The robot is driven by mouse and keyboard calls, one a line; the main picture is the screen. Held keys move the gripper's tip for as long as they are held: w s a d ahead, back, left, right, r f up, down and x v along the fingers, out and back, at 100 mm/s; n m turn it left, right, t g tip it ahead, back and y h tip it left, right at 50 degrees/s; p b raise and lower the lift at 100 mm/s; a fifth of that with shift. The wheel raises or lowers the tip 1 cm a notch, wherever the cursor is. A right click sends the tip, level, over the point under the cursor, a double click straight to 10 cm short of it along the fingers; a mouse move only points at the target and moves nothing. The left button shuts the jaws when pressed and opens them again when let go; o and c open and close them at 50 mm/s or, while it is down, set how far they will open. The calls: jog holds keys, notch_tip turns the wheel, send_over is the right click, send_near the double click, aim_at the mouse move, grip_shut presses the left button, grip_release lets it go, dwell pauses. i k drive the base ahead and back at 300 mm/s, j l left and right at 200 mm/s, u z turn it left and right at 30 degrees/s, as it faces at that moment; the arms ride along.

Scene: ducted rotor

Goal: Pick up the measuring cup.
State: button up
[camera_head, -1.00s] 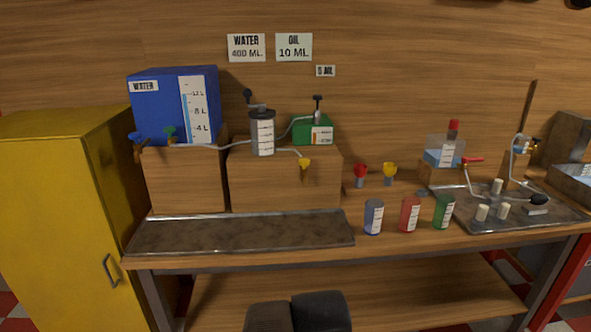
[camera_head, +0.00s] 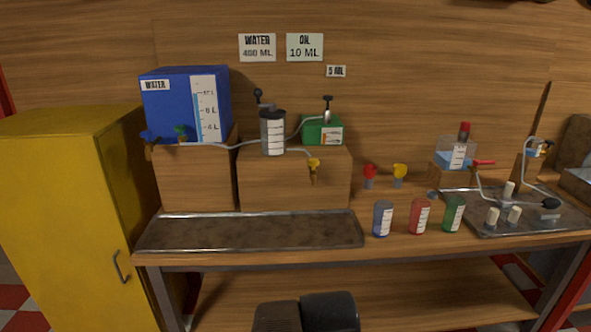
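Three small cups with white scale labels stand in a row on the workbench: a blue cup (camera_head: 382,218), a red cup (camera_head: 420,216) and a green cup (camera_head: 453,214). A larger clear cylinder with a scale (camera_head: 273,132) stands on a wooden block, with tubes beside it. I cannot tell which of these is the measuring cup. Dark rounded parts at the bottom centre appear to be my own arm. My gripper's fingers do not show, and nothing is seen held.
A metal tray (camera_head: 250,231) lies bare at the bench's left. A blue water tank (camera_head: 186,105) and green oil box (camera_head: 323,130) stand behind it. Red (camera_head: 370,174) and yellow (camera_head: 399,173) funnels stand behind the cups. A cluttered tray (camera_head: 486,232) is right. A yellow cabinet (camera_head: 65,200) stands left.

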aim_at(383, 209)
jog(key=i+l+z, duration=0.15)
jog(key=i+z, duration=0.2)
jog(key=i, duration=0.35)
jog(key=i+z, duration=0.3)
jog(key=i, duration=0.35)
